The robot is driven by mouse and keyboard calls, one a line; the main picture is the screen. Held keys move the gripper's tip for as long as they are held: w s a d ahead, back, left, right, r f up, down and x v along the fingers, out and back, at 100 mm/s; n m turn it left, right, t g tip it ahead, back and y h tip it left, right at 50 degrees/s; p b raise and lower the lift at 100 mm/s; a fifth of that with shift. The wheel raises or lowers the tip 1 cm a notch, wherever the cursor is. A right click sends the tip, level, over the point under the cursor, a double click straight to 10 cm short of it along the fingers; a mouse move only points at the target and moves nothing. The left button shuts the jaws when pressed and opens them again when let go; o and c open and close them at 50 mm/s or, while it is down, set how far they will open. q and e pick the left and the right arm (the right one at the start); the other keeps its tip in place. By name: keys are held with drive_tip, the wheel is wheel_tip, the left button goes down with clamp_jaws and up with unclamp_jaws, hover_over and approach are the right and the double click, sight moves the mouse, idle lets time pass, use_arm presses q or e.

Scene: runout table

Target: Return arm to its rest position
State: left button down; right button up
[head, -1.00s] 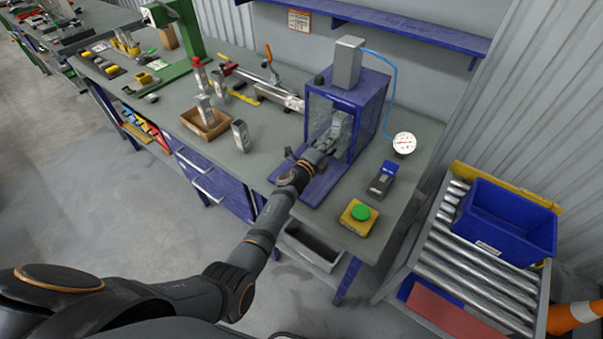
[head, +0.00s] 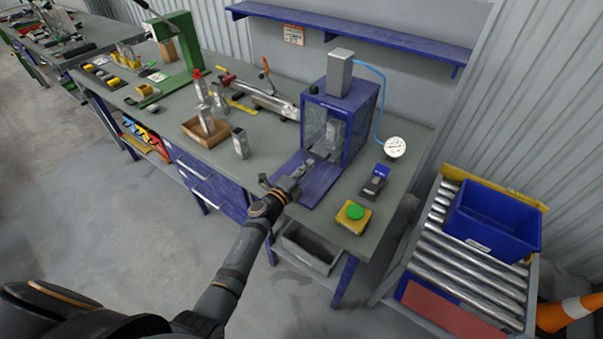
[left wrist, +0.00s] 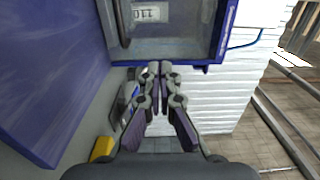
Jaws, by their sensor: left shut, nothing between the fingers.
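My left gripper (head: 306,166) is shut and empty, just outside the open front of the blue press housing (head: 362,120), over its lowered purple-blue front panel (head: 318,188). In the left wrist view the two fingers (left wrist: 156,72) meet in front of the housing (left wrist: 190,60). A silver block (head: 334,132) stands inside the housing, apart from the fingers. A light plate with dark marks (left wrist: 150,13) shows inside it in the wrist view. My right gripper is in neither view.
A yellow box with a green button (head: 353,216), a blue-and-black device (head: 376,181) and a white gauge (head: 395,148) are right of the press. A roller stand (head: 470,270) is at right.

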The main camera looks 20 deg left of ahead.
use_arm(q)
drive_tip(key=shift+s+a+f, duration=0.5)
drive_tip(key=shift+s+a, duration=0.05)
drive_tip(key=s+a+r+n+g+y, duration=0.1)
drive_tip(key=s+a+n+y, duration=0.35)
drive_tip(key=a+n, duration=0.25)
drive_tip(key=s+a+r+n+g+y, duration=0.1)
drive_tip(key=s+a+n+y, duration=0.2)
drive_tip(key=a+n+y, duration=0.35)
drive_tip(key=s+d+f+n+g+h, duration=0.2)
drive_tip(key=s+n+g, duration=0.3)
drive_tip(key=s, duration=0.6)
drive_tip(key=s+d+f+n+g+h, duration=0.25)
drive_tip(key=s+g, duration=0.35)
drive_tip(key=s, duration=0.6)
wheel_tip(320, 180, down, 26)
drive_tip(key=s+a+g+b, duration=0.2)
drive_tip(key=s+a+f+b, duration=0.1)
drive_tip(key=s+f, duration=1.8)
drive_tip(key=shift+a+f+n+g, duration=0.3)
drive_tip(key=shift+a+g, duration=0.1)
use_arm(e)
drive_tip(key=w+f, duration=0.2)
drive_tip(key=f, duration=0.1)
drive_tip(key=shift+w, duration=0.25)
